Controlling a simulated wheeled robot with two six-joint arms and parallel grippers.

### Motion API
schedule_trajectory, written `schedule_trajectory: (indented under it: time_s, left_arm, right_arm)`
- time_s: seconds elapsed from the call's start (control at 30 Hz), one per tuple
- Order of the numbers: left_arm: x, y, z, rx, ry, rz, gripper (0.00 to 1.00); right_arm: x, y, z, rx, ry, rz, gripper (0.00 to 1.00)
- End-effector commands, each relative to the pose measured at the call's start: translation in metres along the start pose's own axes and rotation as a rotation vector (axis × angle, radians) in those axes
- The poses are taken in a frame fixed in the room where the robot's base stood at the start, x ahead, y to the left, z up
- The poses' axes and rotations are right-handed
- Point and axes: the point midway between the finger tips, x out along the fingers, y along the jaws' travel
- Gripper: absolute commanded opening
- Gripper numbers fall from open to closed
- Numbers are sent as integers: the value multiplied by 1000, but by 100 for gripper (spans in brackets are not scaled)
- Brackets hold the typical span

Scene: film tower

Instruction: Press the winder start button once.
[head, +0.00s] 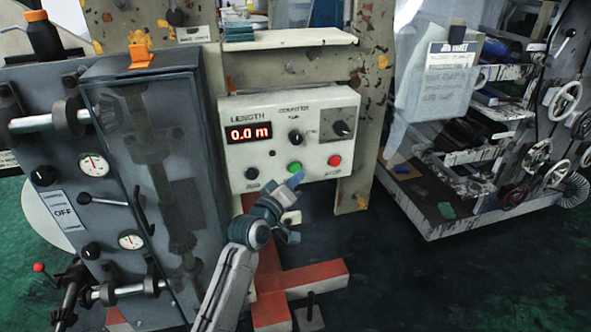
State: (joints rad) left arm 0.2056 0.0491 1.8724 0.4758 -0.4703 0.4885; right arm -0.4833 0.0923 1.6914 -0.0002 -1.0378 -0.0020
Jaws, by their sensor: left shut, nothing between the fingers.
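The winder control panel (240,109) is a cream box with a red display (249,133) reading 0.0 m. A green button (294,167) sits low on its face, between a black knob (251,173) and a red button (334,160). The small labels under them are too blurred to read. My left gripper (298,178) is shut and empty. Its blue fingertips are just below and right of the green button, very near it. I cannot tell whether they touch it. The button's face is mostly visible. My right gripper is not in view.
A grey cabinet (60,165) with gauges, levers and an OFF label stands close on the left. Below the panel is a red floor frame (315,276). A rack with handwheels (566,98) stands at right. Dark floor between is mostly clear.

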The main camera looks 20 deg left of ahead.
Motion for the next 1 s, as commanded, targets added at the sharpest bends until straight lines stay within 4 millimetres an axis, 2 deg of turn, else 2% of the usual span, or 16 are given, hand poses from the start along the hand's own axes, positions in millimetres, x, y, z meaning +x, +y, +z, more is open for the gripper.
schedule_trajectory:
  time_s: [1.0]
  left_arm:
    - [6, -4, -5, 0, 0, 0, 0]
  right_arm:
    - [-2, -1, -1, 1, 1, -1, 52]
